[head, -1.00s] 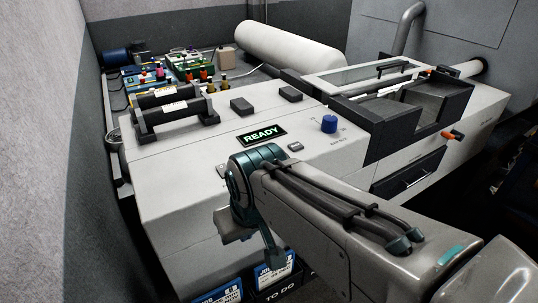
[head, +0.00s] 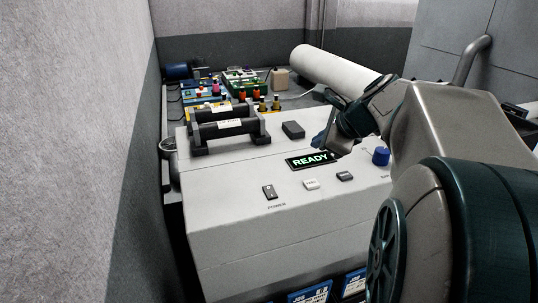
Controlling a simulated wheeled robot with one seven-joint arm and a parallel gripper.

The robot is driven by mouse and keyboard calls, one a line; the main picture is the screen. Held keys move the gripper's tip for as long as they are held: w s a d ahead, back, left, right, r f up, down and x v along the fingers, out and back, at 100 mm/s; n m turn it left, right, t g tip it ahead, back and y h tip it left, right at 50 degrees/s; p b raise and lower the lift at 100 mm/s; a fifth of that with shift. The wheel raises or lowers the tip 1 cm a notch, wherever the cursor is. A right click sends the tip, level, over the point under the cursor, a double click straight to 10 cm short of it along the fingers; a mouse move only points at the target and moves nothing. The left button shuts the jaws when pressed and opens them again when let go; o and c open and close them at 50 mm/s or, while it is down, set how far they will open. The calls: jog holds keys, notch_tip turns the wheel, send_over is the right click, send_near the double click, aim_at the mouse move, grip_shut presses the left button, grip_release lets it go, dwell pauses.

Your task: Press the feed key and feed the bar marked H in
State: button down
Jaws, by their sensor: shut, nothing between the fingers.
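Two dark round bars lie side by side in black cradles on the machine's left top, a rear bar (head: 221,110) and a front bar (head: 222,128). Each carries a pale label; I cannot read which is marked H. On the sloped front panel are a small pale key (head: 311,184) with tiny lettering, perhaps the feed key, and a dark key (head: 345,176) right of it. The display (head: 307,161) glows green with READY. My gripper (head: 336,150) is shut and empty, above the panel by the display's right end. Its fingertips are partly hidden by my wrist.
A power switch (head: 270,192) sits at the panel's left, a blue knob (head: 381,156) at its right. A black block (head: 293,130) stands on top. Small bench devices (head: 235,80) and a white cylinder (head: 338,70) are behind. A wall is close on the left.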

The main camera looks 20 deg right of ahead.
aim_at(315, 185)
dwell(0.3)
notch_tip(315, 185, down, 9)
jog(key=b, duration=0.7)
jog(key=shift+b, duration=0.3)
jog(key=shift+f, duration=0.1)
dwell(1.5)
jog(key=shift+f, duration=0.25)
